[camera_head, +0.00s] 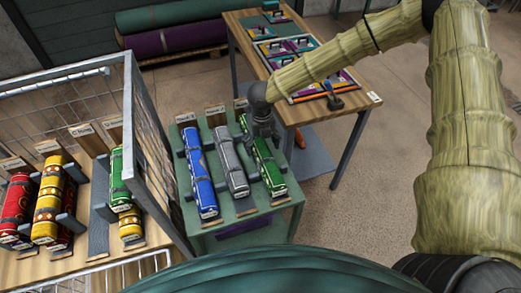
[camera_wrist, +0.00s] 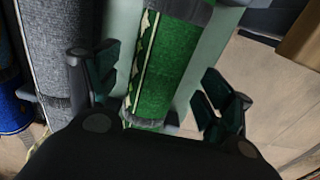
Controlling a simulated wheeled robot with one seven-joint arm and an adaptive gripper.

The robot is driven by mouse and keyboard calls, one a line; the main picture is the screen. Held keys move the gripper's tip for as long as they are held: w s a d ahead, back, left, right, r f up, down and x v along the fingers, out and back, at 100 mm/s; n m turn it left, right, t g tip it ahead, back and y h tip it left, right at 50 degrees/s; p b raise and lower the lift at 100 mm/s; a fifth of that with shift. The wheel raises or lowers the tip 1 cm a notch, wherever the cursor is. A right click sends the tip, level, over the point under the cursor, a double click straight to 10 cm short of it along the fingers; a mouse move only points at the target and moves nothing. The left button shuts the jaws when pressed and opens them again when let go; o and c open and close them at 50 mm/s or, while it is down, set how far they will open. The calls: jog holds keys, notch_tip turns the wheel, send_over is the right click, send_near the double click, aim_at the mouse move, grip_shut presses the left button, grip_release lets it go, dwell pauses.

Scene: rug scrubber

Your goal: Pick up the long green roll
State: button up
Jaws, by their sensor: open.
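The long green roll (camera_head: 268,168) lies on the green table, rightmost of the rolls there, with dark bands around it. My gripper (camera_head: 262,132) is over its far part and hides some of it. In the wrist view the green roll (camera_wrist: 165,65) with a cream patterned edge runs between the two spread fingers of my gripper (camera_wrist: 160,92). The fingers are open, one on each side of the roll; I cannot tell whether they touch it. A shorter green roll (camera_head: 119,185) lies in the wire rack at left.
On the green table (camera_head: 240,233), a grey roll (camera_head: 231,162) and a blue roll (camera_head: 200,180) lie left of the green one, in dark holders. The wire rack (camera_head: 150,150) stands close left. A wooden table (camera_head: 250,48) with tools stands behind. Floor is clear at right.

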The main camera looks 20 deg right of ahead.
aim_at(261, 145)
jog(key=shift+a+f+p, duration=0.1)
jog(key=shift+f+p, duration=0.2)
jog(key=shift+f, duration=1.35)
jog(key=c, duration=1.4)
jog(key=shift+o, duration=0.2)
jog(key=shift+r, duration=0.15)
